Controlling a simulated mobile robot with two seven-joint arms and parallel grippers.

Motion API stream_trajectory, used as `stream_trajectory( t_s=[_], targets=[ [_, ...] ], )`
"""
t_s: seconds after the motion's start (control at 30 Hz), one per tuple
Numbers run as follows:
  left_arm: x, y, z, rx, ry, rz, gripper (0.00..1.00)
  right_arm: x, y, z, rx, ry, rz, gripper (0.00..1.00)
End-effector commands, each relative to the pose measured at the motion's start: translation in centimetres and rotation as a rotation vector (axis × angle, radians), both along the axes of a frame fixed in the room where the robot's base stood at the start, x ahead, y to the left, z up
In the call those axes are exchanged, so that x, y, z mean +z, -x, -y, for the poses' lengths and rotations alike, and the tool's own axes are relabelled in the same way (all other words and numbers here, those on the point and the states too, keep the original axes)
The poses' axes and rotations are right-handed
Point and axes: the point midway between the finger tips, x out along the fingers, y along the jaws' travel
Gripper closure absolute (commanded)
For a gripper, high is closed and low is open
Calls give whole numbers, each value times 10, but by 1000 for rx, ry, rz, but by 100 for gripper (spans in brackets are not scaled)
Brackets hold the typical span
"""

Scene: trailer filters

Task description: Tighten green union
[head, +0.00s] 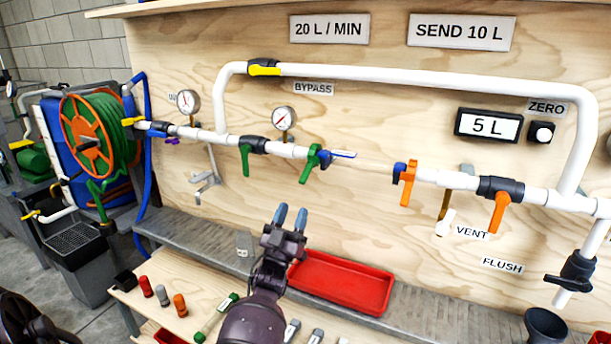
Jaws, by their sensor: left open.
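The green union (313,163) is a green ring with a wing pointing down, on the white pipe left of the middle section. A short blue and white piece (343,154) shows just right of it. I cannot tell how tightly the union is seated. My left gripper (291,217) points up at the board, below and slightly left of the union and apart from it. Its blue-tipped fingers are open with nothing between them. My right gripper is not in view.
A green-handled valve (246,160) and gauge (284,118) sit close left of the union. An orange union (408,183) is across the pale middle section. A red tray (342,282) lies on the ledge below. The bench (185,290) holds small coloured parts.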

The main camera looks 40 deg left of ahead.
Motion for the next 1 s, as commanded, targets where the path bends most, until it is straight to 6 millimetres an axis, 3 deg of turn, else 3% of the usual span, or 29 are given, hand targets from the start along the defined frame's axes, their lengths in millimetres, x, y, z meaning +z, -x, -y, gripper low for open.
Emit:
stream_trajectory(
  t_s=[0.6, 1.0],
  targets=[
    [65, -62, -15, 0, 1, 0, 55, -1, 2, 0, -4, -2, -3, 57],
    [74, -72, -18, 1, 0, -2, 55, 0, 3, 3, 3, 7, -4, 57]
  ],
)
